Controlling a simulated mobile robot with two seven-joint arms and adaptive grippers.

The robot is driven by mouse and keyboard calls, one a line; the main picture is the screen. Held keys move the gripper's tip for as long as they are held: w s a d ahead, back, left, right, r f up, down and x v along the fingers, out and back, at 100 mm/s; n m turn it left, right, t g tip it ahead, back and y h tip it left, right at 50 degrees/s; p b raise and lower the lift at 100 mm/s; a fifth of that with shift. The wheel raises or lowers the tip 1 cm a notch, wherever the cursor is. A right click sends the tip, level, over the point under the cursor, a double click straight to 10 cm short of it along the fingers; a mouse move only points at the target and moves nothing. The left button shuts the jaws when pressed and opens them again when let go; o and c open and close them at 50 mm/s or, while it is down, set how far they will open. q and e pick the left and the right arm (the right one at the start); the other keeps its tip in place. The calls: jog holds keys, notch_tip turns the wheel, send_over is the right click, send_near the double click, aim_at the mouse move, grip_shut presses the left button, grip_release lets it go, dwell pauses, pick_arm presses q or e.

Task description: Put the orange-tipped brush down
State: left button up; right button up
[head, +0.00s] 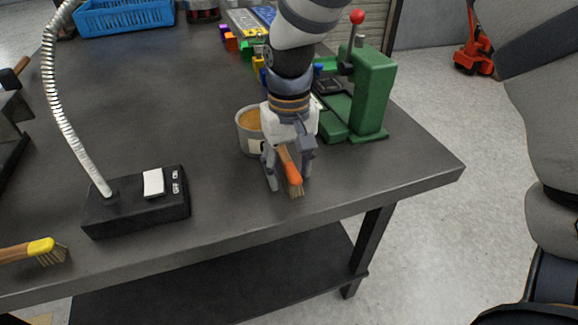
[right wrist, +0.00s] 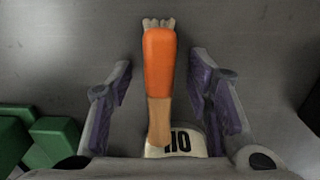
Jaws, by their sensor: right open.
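The orange-tipped brush (head: 291,172) has a wooden handle, an orange end and pale bristles. It is close to the tabletop near the front edge, bristles toward that edge. My right gripper (head: 288,184) points down over it, with its fingers apart on either side. In the right wrist view the brush (right wrist: 160,75) lies between the open fingers with a gap on each side. Its handle end reaches a pale label with dark letters. I cannot tell whether it lies flat or leans on something. My left gripper is not in view.
A round can (head: 246,138) with tan contents stands just behind the gripper. A green press (head: 372,95) with a red knob stands to the right. A lamp base (head: 135,208) and a yellow-tipped brush (head: 38,247) are at left. The tabletop between lamp and can is clear.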

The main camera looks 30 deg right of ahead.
aim_at(289, 164)
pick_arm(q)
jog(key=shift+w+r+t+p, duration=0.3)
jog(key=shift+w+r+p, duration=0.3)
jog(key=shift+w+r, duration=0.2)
pick_arm(e)
notch_tip(289, 164, up, 12)
jog(key=shift+r, duration=0.15)
